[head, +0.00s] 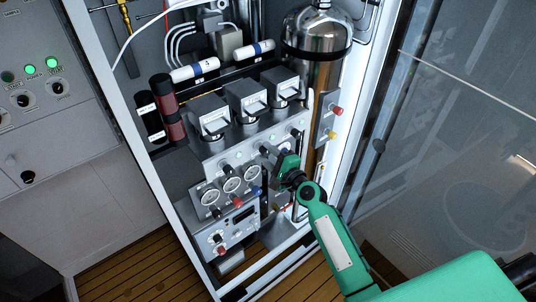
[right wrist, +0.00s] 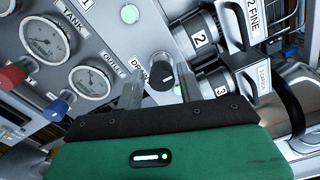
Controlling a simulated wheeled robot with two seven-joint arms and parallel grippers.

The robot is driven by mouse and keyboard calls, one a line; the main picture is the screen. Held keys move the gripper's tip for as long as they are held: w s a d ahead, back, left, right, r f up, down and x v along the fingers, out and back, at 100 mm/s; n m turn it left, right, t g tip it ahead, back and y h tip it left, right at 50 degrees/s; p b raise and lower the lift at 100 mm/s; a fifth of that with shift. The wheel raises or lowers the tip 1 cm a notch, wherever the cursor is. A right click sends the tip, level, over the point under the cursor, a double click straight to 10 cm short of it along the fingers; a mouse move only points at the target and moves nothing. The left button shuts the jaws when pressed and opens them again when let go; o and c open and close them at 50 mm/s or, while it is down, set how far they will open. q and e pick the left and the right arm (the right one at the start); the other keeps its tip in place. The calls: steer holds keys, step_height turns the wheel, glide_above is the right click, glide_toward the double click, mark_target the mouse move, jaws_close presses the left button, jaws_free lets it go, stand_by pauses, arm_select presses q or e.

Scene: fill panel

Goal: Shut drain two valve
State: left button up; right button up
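In the right wrist view a black round knob (right wrist: 161,76) with a white pointer line sits on the light panel. A label beside it starts with "DR"; the rest is hidden, so I cannot read its number. My right gripper (right wrist: 160,88) is open, with one finger on each side of the knob and small gaps showing. Whether the fingertips reach past the knob's face is unclear. In the head view the right gripper (head: 272,157) is at the right part of the fill panel (head: 228,152) and covers the knob there. My left gripper is not in view.
Gauges (right wrist: 91,81) with a red knob (right wrist: 13,75) and a blue knob (right wrist: 57,108) lie left of the gripper. Large cylindrical fittings numbered 2 (right wrist: 198,40) and 3 (right wrist: 218,86) stand close on the right. The cabinet's white frame (head: 345,100) borders the arm.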

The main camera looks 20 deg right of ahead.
steer(key=shift+o, duration=0.7)
steer(key=b+v, duration=0.4)
steer(key=v, duration=1)
steer(key=shift+b, duration=0.4)
steer(key=shift+w, duration=0.15)
